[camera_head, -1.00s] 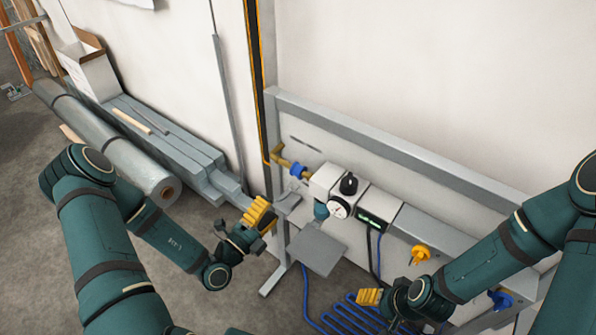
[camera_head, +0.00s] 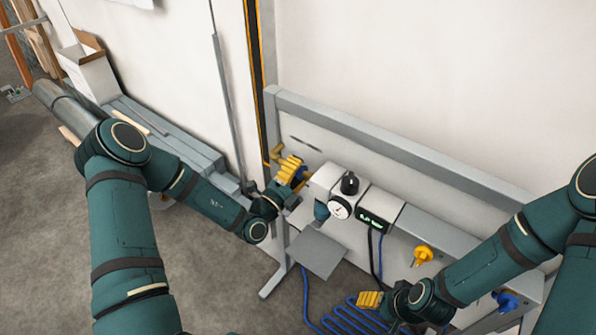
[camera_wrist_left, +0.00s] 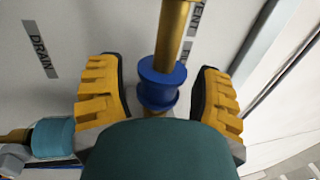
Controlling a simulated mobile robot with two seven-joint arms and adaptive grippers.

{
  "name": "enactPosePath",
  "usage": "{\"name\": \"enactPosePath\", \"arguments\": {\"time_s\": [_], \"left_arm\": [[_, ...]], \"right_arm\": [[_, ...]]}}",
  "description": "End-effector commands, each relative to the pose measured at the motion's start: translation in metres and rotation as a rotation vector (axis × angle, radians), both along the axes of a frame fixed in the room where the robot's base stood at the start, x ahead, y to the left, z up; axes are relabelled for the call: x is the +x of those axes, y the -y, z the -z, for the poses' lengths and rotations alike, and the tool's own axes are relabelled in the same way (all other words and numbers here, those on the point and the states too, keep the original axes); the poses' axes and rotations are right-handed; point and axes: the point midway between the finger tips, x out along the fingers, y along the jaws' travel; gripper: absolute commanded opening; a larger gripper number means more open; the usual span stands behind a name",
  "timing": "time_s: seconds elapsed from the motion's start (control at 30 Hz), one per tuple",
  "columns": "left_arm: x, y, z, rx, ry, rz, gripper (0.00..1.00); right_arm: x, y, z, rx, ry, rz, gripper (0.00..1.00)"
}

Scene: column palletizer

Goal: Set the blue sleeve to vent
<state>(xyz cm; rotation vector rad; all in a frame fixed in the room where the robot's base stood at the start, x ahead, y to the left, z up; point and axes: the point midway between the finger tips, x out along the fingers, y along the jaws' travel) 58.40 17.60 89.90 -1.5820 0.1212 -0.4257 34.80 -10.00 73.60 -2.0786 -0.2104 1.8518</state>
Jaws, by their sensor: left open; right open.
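The blue sleeve (camera_wrist_left: 162,84) sits around a brass pipe (camera_wrist_left: 174,35) in the left wrist view. In the head view the sleeve (camera_head: 303,174) is partly hidden by my left gripper (camera_head: 291,170). My left gripper is open, with one yellow finger on each side of the sleeve and visible gaps between. On the panel, a VENT label (camera_wrist_left: 197,17) is at the top by the pipe, partly cut off, and a DRAIN label (camera_wrist_left: 40,49) is at the left. My right gripper (camera_head: 370,299) is open and empty, low in front of the bench.
A white unit with a gauge (camera_head: 340,208) and black knob (camera_head: 349,184) stands right of the sleeve. A grey plate (camera_head: 318,254) juts out below. A yellow valve handle (camera_head: 423,256) is further right. Blue hose (camera_head: 350,315) coils below.

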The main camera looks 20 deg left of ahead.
Motion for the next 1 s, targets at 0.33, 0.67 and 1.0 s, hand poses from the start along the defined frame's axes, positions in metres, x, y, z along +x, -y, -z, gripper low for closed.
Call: {"name": "enactPosePath", "arguments": {"time_s": [0.33,0.67,1.0], "left_arm": [[0.002,0.001,-0.001,0.000,0.000,0.000,0.54],[0.003,-0.004,-0.001,-0.001,0.001,-0.002,0.00],[0.017,-0.042,-0.001,0.000,0.001,-0.002,0.00]], "right_arm": [[0.000,0.000,0.000,0.000,0.000,0.000,0.65],[0.000,0.000,-0.002,0.000,0.000,0.000,0.65],[-0.003,-0.001,-0.016,0.002,-0.007,-0.002,0.65]]}}
